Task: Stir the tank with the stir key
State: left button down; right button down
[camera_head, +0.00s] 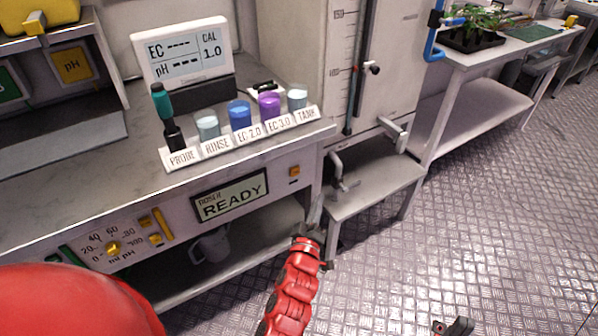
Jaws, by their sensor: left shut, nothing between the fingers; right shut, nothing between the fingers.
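The tall pale tank (402,75) stands beyond the counter, with a scale and a dark vertical rod on its front. A small black knob (373,68) sits beside the rod, and a grey bar handle (394,136) is lower down. I cannot tell which part is the stir key. My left gripper (315,213), at the end of a red arm, is shut and empty before the low stand under the tank. It looks apart from the tank. My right gripper (455,326) barely shows at the bottom edge, shut and empty, over the floor.
The counter at left holds a meter display (188,53), a teal-handled probe (164,110) and labelled cups, one marked TANK (297,97). A panel (230,196) reads READY. A tap (340,172) sits above the low stand (375,190). Open metal floor (470,240) lies at right.

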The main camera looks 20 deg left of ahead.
aim_at(298, 181)
pick_arm(q)
jog(key=w+a+p, duration=0.3)
jog(key=w+a, duration=0.2)
jog(key=a, duration=0.2)
jog(key=shift+w, duration=0.25)
dwell(2.1)
jog(key=shift+w+a, duration=0.25)
